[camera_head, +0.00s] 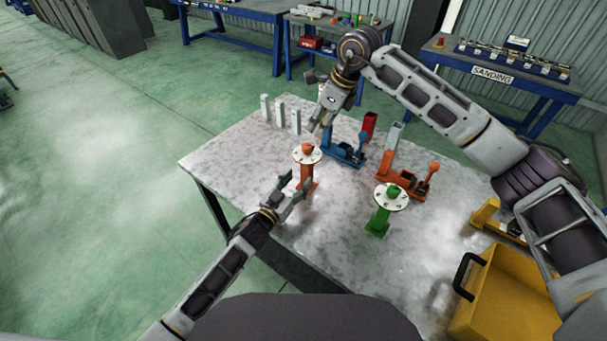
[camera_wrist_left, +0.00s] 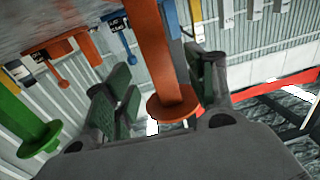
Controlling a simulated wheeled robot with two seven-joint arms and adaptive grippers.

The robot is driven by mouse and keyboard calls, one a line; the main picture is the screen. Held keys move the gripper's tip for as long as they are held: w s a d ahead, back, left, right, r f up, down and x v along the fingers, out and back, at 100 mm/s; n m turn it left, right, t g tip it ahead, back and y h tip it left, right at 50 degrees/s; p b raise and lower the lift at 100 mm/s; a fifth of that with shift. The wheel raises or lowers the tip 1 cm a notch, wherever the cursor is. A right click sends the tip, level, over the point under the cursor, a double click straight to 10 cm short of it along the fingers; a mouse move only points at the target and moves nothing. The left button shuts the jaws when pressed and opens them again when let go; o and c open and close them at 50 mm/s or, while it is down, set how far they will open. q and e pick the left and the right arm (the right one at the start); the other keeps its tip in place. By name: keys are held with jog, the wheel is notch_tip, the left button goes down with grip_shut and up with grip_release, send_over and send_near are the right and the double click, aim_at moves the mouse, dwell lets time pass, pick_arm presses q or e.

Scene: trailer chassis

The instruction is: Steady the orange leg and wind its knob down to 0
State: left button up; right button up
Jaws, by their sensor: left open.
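The orange leg (camera_head: 306,178) stands upright on the table, topped by a white disc (camera_head: 299,154) and an orange knob (camera_head: 308,148). My left gripper (camera_head: 290,194) is open beside the leg's post, just below the disc. In the left wrist view, which looks inverted, the orange post (camera_wrist_left: 158,50) and disc underside (camera_wrist_left: 175,108) show between the spread fingers of my left gripper (camera_wrist_left: 165,88). Neither finger clearly touches the post. My right gripper (camera_head: 319,130) is above and slightly right of the knob, pointing down, its fingertips apart and empty.
A green leg (camera_head: 379,222) with a similar disc stands to the right. A blue clamp-like device (camera_head: 343,153) and an orange one (camera_head: 404,182) stand behind. Grey upright posts (camera_head: 280,115) line the far left. A yellow bin (camera_head: 505,295) is at right. The table's front left is clear.

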aim_at(304, 174)
pick_arm(q)
jog(key=shift+x, duration=2.1)
jog(key=c, duration=1.2)
grip_shut()
pick_arm(e)
jog(key=o, duration=0.3)
jog(key=shift+o, duration=0.3)
jog(key=shift+s+r+m+t+h, duration=0.15)
jog(key=shift+s+r+m+t, duration=0.25)
jog(key=shift+m, duration=0.65)
jog(key=shift+s+r+m+t+h, duration=0.15)
jog(key=shift+s+r+m+t, duration=0.25)
jog(key=shift+m, duration=0.65)
jog(key=shift+s, duration=0.1)
jog(key=shift+f, duration=0.1)
jog(key=shift+x, duration=5.9)
